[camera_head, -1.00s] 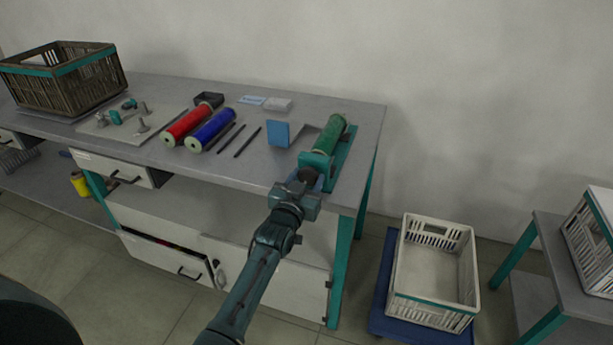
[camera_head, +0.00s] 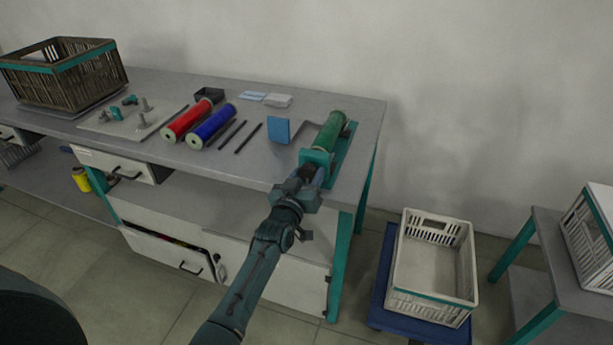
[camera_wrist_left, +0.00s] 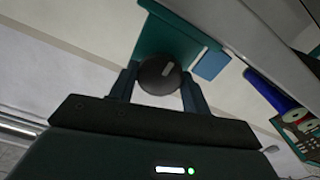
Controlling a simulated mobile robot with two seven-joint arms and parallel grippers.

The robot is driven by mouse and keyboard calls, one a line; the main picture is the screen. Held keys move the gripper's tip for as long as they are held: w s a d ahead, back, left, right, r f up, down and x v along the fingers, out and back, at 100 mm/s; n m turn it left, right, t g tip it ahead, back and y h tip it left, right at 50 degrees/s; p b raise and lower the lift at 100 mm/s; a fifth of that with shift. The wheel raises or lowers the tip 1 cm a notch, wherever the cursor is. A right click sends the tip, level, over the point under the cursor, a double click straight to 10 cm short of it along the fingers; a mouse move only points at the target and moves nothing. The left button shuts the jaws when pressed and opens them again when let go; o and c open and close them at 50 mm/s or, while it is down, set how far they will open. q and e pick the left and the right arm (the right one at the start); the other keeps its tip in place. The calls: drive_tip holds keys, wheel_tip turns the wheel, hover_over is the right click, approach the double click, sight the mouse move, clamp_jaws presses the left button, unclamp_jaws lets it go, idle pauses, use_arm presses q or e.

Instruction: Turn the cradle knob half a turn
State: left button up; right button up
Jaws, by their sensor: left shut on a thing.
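The teal cradle (camera_head: 343,152) lies near the right end of the workbench with a green bobbin (camera_head: 330,132) on it. The round black cradle knob (camera_wrist_left: 158,76), with a pale mark on its face, shows in the left wrist view. My left gripper (camera_head: 308,175) is at the cradle's near end. In the left wrist view its two fingers (camera_wrist_left: 157,84) sit on either side of the knob, shut on it. The knob is mostly hidden by my gripper in the head view. My right gripper is not in view.
A blue upright plate (camera_head: 278,130) stands left of the cradle. Red (camera_head: 187,119) and blue bobbins (camera_head: 212,127) and two dark rods lie further left. A slatted basket (camera_head: 62,76) stands at the far left.

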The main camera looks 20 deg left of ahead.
use_arm(q)
drive_tip(key=o, duration=1)
drive_tip(key=shift+c, duration=0.2)
drive_tip(key=shift+s, duration=0.15)
drive_tip(key=s, duration=1.3)
drive_tip(key=shift+a+p, duration=0.25)
drive_tip(key=shift+p, duration=0.2)
